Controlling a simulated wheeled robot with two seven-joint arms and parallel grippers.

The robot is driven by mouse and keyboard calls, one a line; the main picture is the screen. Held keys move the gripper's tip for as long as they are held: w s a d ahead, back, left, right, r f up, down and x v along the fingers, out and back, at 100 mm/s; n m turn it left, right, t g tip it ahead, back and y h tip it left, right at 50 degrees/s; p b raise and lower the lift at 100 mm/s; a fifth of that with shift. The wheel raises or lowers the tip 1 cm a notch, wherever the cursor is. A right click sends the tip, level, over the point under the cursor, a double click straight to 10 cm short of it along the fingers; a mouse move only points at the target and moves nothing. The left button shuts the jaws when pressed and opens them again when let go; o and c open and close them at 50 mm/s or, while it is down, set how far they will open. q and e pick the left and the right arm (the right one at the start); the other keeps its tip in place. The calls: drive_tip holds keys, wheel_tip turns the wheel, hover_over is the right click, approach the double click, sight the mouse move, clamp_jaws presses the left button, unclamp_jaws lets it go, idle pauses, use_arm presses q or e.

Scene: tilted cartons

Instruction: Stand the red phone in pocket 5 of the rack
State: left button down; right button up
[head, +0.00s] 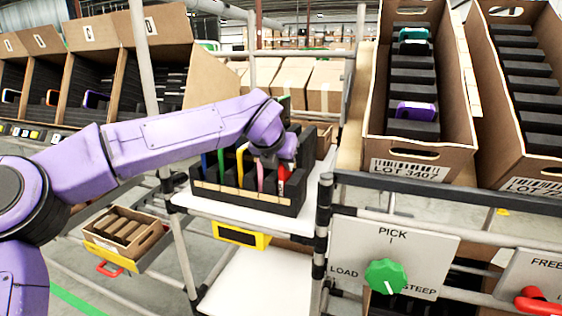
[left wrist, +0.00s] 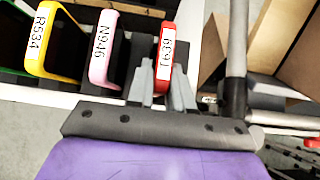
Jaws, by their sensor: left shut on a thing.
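The black rack (head: 235,194) stands on a white shelf, with blue, green, yellow and pink phones upright in a row. The red phone (head: 283,174) is at the rack's right end, right of the pink phone (head: 260,178). My left gripper (head: 281,162) is shut on the red phone from above. In the left wrist view the red phone (left wrist: 167,50) sits between the two grey fingers (left wrist: 163,82), beside the pink phone (left wrist: 104,48) and the yellow phone (left wrist: 42,40). The red phone's lower end is hidden, so I cannot tell how deep it sits. My right gripper is out of view.
A tilted carton (head: 374,135) with a purple phone and a teal phone stands right of the rack, with another carton (head: 489,130) beyond it. A grey post (head: 325,205) rises close to the rack's right. A PICK panel with a green knob (head: 386,276) is in front.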

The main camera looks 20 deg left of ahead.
use_arm(q)
drive_tip(key=c, duration=0.9)
unclamp_jaws()
drive_tip(key=shift+c, duration=0.2)
drive_tip(key=v, duration=1)
drive_tip(key=shift+s+r, duration=0.25)
wheel_tip(320, 180, up, 7)
drive_tip(key=p, duration=0.6)
drive_tip(key=shift+p, duration=0.3)
